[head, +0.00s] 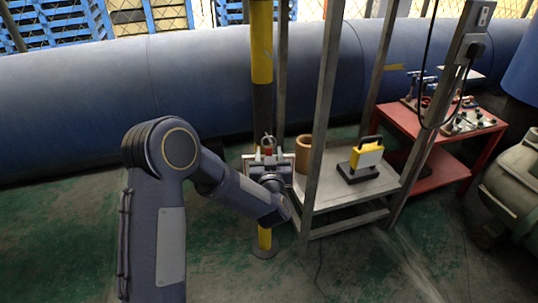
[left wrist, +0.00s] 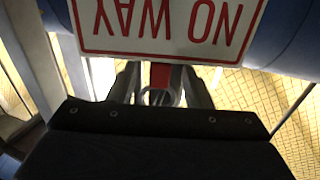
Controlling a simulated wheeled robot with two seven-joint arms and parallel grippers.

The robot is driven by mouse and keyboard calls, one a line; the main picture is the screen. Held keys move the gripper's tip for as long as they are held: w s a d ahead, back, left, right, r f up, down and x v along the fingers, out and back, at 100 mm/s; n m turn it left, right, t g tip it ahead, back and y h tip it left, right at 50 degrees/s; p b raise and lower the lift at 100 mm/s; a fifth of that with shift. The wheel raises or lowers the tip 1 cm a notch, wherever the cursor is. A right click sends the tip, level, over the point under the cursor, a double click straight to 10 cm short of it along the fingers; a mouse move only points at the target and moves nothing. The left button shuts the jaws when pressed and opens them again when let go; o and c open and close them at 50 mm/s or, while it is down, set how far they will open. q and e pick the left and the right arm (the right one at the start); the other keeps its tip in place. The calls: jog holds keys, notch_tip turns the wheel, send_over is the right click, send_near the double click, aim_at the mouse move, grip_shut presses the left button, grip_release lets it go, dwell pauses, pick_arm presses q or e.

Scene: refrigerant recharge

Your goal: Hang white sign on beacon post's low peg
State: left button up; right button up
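The white sign (left wrist: 165,25) shows in the left wrist view with red upside-down lettering, "NO WAY", and a red border. A red tab (left wrist: 160,75) and a metal ring (left wrist: 158,97) at its edge lie between the fingers of my left gripper (left wrist: 163,85), which appears shut on the tab. In the head view, pale edges of the sign (head: 248,164) show beside my left gripper (head: 268,162). The yellow and black beacon post (head: 262,55) stands directly behind the gripper. The low peg is hidden; I cannot tell whether the ring touches it. My right gripper is out of view.
A grey metal frame (head: 322,110) with a shelf stands just right of the post. Its shelf holds a yellow work lamp (head: 366,156) and a brown cylinder (head: 303,150). A red cart (head: 440,130) stands farther right. A large blue pipe (head: 200,80) runs behind.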

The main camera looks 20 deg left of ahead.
pick_arm(q)
jog(key=p+v, duration=0.2)
jog(key=v, duration=0.6)
jog(key=s+a+r+m+g+h, duration=0.1)
jog(key=s+r+g+h, duration=0.2)
jog(key=s+r+h, duration=0.4)
jog(key=s+a+f+g+h, duration=0.1)
jog(key=s+g, duration=0.2)
jog(key=s, duration=0.5)
jog(key=s+a+f+m+g+h, duration=0.1)
jog(key=s+g, duration=0.1)
jog(key=s, duration=0.6)
jog(key=s+a+f+g+h, duration=0.1)
jog(key=s+g, duration=0.2)
jog(key=s, duration=0.5)
notch_tip(320, 180, up, 34)
jog(key=p, duration=3.3)
jog(key=shift+s+d, duration=0.15)
jog(key=shift+d, duration=0.1)
